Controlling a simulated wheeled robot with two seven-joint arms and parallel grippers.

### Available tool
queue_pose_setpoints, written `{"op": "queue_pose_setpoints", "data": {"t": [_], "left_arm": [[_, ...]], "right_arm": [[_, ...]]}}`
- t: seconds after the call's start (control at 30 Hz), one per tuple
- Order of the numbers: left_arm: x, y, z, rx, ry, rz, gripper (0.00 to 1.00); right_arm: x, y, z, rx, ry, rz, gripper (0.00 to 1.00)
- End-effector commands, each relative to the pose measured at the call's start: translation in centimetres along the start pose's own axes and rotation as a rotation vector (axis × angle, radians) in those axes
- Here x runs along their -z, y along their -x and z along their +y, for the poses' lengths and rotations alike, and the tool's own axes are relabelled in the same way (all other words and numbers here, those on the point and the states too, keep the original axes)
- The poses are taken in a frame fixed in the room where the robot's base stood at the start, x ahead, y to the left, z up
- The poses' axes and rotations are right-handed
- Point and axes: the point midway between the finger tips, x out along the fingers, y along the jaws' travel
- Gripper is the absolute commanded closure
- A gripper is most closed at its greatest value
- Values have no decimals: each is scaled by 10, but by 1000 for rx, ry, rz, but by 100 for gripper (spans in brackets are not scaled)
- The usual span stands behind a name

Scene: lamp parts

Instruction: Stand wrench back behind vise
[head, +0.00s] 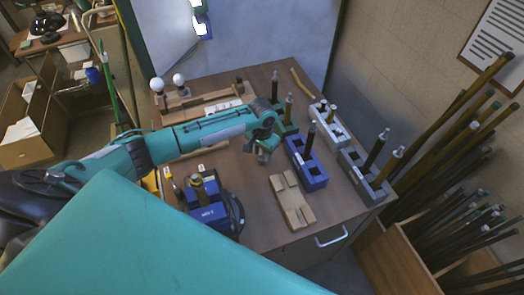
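A blue vise (208,214) stands near the front left of the wooden table, with a brass-coloured upright piece (198,188) at its top. A small slim tool (176,187) is at the vise's left side; I cannot tell whether it is the wrench. No other wrench can be made out clearly. My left gripper (263,155) hangs above the middle of the table, to the upper right of the vise and apart from it. Its fingers are small, and I cannot tell whether they are open. My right gripper is not in view.
A blue block (307,171), a light grey block (330,127) and a darker grey block (366,178) hold upright pieces on the right. A wooden fixture (291,201) lies in front. Two white bulbs (157,85) (178,80) stand at the back left. A dark ring-like thing adjoins the vise.

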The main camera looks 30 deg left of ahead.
Motion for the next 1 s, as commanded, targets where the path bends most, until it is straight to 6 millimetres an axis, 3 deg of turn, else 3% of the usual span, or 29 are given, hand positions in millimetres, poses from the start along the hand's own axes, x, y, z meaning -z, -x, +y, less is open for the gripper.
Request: {"op": "queue_pose_setpoints", "data": {"t": [0.37,0.4,0.5,0.83,1.0], "left_arm": [[0,-4,0,-1,0,0,92],[0,-5,0,0,0,0,61],[0,-5,0,0,0,0,43],[0,-1,0,0,0,1,43],[1,20,0,0,0,4,43]], "right_arm": [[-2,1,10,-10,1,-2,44],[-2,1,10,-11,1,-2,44],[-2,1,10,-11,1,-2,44],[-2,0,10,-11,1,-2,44],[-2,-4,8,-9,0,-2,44]]}}
